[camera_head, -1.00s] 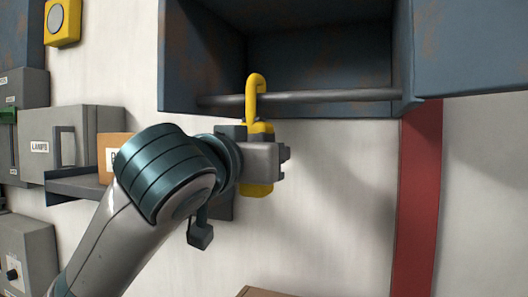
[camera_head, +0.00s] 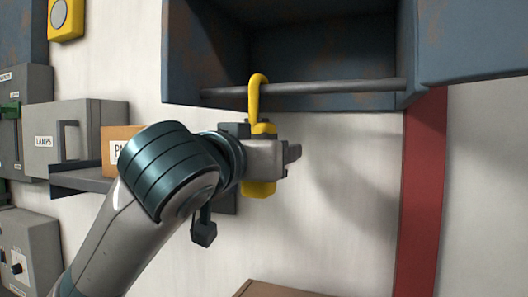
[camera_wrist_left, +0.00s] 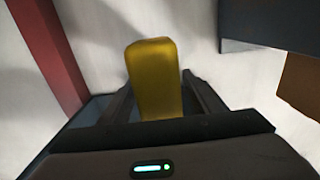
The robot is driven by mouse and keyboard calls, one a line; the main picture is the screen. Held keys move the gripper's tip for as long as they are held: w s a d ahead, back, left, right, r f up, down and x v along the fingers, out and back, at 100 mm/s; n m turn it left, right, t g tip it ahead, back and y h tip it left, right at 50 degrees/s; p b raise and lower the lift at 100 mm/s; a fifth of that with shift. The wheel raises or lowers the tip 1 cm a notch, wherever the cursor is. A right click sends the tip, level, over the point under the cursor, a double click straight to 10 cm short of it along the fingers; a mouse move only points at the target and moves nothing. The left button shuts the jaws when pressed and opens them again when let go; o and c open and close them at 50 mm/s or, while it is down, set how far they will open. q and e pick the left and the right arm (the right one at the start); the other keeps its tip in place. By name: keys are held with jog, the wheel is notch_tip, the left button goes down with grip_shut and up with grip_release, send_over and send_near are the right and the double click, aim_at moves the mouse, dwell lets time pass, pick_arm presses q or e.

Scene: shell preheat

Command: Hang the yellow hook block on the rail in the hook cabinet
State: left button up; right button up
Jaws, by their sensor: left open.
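The yellow hook block (camera_head: 258,189) is at the rail (camera_head: 330,87) of the open blue-grey hook cabinet (camera_head: 185,60). Its curved hook passes over the rail near the left end, and the block hangs below. My left gripper (camera_head: 276,158) is around the block from the left and hides its middle. In the left wrist view the yellow block (camera_wrist_left: 154,80) stands between the two fingers of my left gripper (camera_wrist_left: 158,100), with a gap visible at least on the right side. The fingers are open. My right gripper is not in view.
The cabinet door (camera_head: 475,45) extends to the right. A shelf (camera_head: 80,181) with a cardboard box (camera_head: 112,146) is at the left, beside a grey LAMPS box (camera_head: 60,135). The wall below the rail is clear.

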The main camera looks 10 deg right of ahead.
pick_arm(q)
jog(key=b+v, duration=0.8)
jog(key=v, duration=0.9)
jog(key=shift+s+a, duration=0.2)
jog(key=shift+w, duration=0.1)
